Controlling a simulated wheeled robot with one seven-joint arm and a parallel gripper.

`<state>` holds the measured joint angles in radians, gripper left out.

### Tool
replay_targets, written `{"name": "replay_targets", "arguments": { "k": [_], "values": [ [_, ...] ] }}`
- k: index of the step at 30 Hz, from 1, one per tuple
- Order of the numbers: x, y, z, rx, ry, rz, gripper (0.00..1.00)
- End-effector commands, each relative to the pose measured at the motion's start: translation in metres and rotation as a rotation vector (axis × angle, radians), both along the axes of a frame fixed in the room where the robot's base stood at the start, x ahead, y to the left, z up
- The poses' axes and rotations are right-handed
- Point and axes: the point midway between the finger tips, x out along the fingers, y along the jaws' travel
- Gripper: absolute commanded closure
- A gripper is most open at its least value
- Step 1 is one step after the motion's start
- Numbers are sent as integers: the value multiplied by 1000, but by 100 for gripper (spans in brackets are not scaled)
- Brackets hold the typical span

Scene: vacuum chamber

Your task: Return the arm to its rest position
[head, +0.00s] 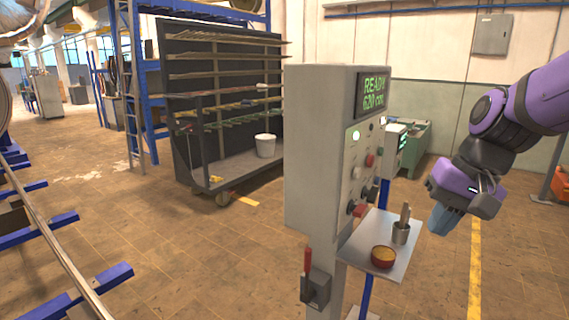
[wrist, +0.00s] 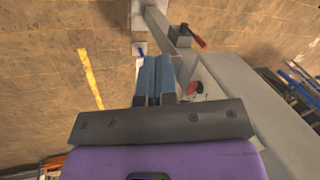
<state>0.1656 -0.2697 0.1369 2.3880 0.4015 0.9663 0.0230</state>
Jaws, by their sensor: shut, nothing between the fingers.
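My purple arm (head: 535,100) comes in from the right in the head view, bent downward at the wrist. My gripper (head: 440,222) hangs to the right of the small shelf on the control cabinet, apart from it, with its blue fingers pointing down. In the wrist view the blue fingers of my gripper (wrist: 156,75) lie side by side, closed together with nothing between them.
A grey control cabinet (head: 318,150) with a lit display reading READY stands left of my gripper. A dark rack (head: 180,110) stands behind. Floor is open around the yellow line (head: 475,255).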

Motion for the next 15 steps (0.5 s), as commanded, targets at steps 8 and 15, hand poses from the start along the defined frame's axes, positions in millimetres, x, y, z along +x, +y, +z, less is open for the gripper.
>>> {"name": "replay_targets", "arguments": {
  "k": [8,15],
  "values": [
    [-56,-21,34,-182,-198,108,100],
    [-95,-40,50,-304,-338,173,100]
  ]
}}
